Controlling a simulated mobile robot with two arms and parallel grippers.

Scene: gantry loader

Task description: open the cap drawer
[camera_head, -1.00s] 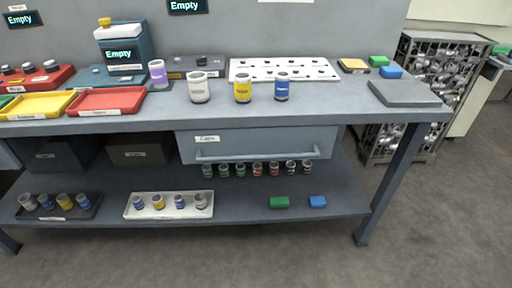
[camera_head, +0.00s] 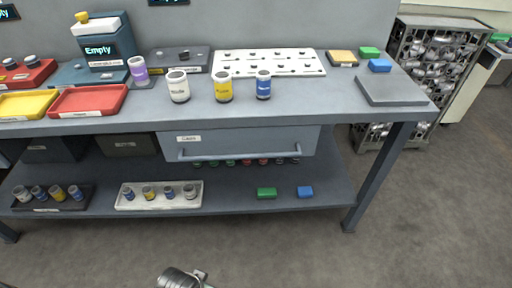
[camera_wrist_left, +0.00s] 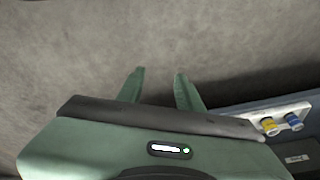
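The cap drawer (camera_head: 246,143) is a blue-grey front with a "Caps" label and a long bar handle (camera_head: 240,156). It hangs under the bench top in the head view and looks shut. My left gripper (camera_wrist_left: 158,72) shows in the left wrist view with two green fingers apart and nothing between them. It is over the floor, apart from the drawer. A grey piece of my own arm shows at the bottom edge of the head view. My right gripper is not in view.
Small jars stand behind and below the drawer, partly hidden. A bench leg (camera_head: 378,178) stands at right. The front floor is clear.

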